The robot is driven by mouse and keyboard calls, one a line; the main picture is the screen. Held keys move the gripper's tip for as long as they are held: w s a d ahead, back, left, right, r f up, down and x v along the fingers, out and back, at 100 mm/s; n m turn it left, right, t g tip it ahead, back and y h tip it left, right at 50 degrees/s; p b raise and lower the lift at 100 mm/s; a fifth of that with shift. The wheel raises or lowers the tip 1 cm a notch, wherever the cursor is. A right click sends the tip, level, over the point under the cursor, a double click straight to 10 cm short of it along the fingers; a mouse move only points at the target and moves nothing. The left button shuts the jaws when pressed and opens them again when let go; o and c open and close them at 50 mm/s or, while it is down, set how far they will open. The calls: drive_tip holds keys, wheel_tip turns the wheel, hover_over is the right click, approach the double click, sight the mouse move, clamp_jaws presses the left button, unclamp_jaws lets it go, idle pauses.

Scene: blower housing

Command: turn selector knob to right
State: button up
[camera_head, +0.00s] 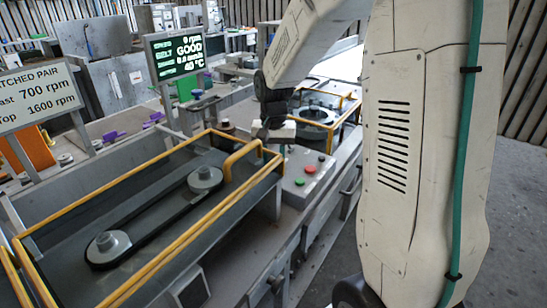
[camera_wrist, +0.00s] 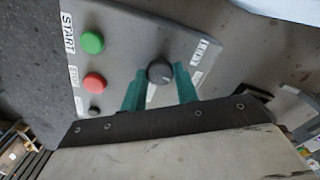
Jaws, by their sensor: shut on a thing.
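The selector knob (camera_wrist: 158,71) is a round black knob on the grey control panel (camera_wrist: 125,50). My gripper (camera_wrist: 160,76) has its two green fingers on either side of the knob, shut on it. A white label with partly readable text sits to the right of the knob in the wrist view. In the head view my gripper (camera_head: 274,131) is at the far end of the control box (camera_head: 300,160), and the knob is hidden there. The pointing direction of the knob is hard to read.
A green button (camera_wrist: 92,42) marked START, a red button (camera_wrist: 94,82) and a small black button (camera_wrist: 95,112) share the panel. A yellow-railed belt housing (camera_head: 150,215) stands left of the control box. A sign (camera_head: 38,97) gives rpm values.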

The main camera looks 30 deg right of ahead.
idle(0.4)
drive_tip(key=o, duration=1)
wheel_tip(320, 180, up, 8)
drive_tip(key=shift+f, duration=0.1)
drive_tip(key=shift+s, duration=0.15)
